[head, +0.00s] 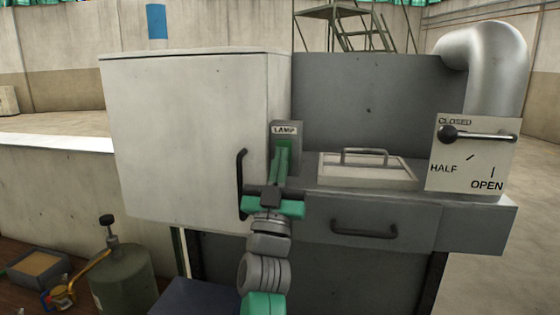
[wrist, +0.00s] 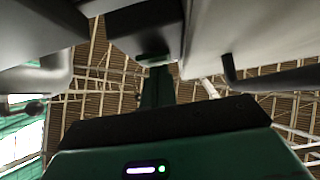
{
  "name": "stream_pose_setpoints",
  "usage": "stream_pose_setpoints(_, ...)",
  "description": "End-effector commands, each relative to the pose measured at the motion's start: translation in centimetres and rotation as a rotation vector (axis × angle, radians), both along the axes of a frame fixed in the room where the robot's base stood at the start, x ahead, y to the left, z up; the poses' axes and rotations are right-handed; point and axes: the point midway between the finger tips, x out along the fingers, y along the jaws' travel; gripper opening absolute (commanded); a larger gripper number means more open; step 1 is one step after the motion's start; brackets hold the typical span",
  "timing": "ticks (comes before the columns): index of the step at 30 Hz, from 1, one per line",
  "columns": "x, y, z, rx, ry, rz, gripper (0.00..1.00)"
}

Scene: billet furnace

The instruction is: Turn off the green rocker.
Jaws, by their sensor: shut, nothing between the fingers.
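The grey switch box labelled LAMP (head: 286,129) stands between the white cabinet and the dark back panel. My gripper (head: 281,152) is shut and empty, with its green fingers pointing up in front of the lower face of this box. The fingers cover that face in the head view, so the green rocker cannot be made out there. In the wrist view my gripper (wrist: 157,70) reaches up to a dark box (wrist: 142,25). A small green patch by the fingertips may be the rocker, but I cannot tell. Contact and rocker position are unclear.
The white cabinet (head: 185,140) with a black handle (head: 241,185) stands close left of my gripper. To the right are a lidded hatch (head: 367,172), a drawer handle (head: 364,231) and a damper lever (head: 478,135) at CLOSED. A green canister (head: 125,280) stands lower left.

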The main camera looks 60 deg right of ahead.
Motion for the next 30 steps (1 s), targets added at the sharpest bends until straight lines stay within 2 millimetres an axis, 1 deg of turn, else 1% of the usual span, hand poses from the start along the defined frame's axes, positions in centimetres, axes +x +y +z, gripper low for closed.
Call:
stream_pose_setpoints(5,0.0,0.0,0.0,-0.004,-0.001,-0.001,0.00)
stream_pose_setpoints(8,-0.2,0.4,0.1,-0.005,-0.001,-0.001,0.00)
stream_pose_setpoints(11,-0.8,1.7,0.3,-0.006,0.000,-0.002,0.00)
stream_pose_setpoints(14,-1.7,3.8,0.7,-0.007,-0.002,-0.005,0.00)
stream_pose_setpoints(15,-1.9,4.5,-0.6,-0.005,0.002,-0.005,0.00)
stream_pose_setpoints(21,-3.3,8.1,-3.5,-0.006,0.000,-0.004,0.00)
stream_pose_setpoints(24,-3.8,9.4,-4.4,-0.005,0.000,-0.004,0.00)
stream_pose_setpoints(30,-4.4,10.8,-5.4,-0.005,0.000,-0.007,0.00)
